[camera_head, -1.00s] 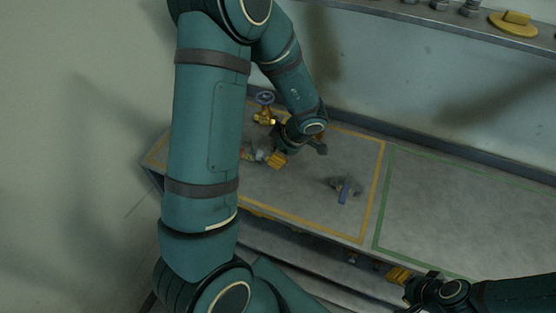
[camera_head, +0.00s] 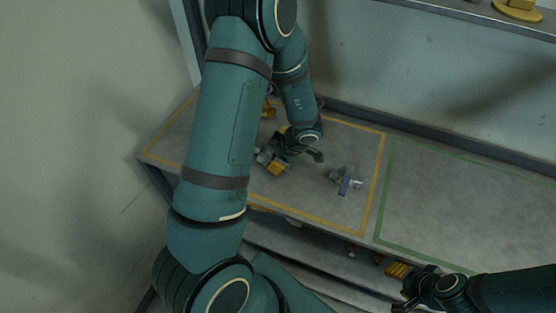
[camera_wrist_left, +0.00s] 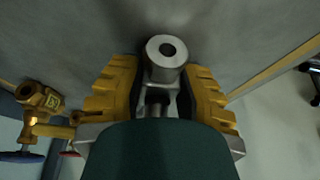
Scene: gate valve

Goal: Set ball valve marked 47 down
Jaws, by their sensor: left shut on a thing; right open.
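My left gripper (camera_head: 273,163) is low over the yellow-outlined area of the bench. In the left wrist view its yellow fingers (camera_wrist_left: 158,100) are closed around a grey metal valve with a round, bored end (camera_wrist_left: 166,55). No number is readable on it, and its lower part is hidden by the gripper. I cannot tell whether it touches the bench. A second grey valve with a blue lever (camera_head: 345,182) lies to the right of this gripper, apart from it. My right gripper (camera_head: 397,271) is open and empty in front of the bench, at the lower right.
A brass valve (camera_head: 268,110) stands behind my left arm, partly hidden; it also shows in the left wrist view (camera_wrist_left: 40,98). The green-outlined area (camera_head: 470,215) on the right is bare. A wall stands behind the bench, and a shelf (camera_head: 470,12) is above.

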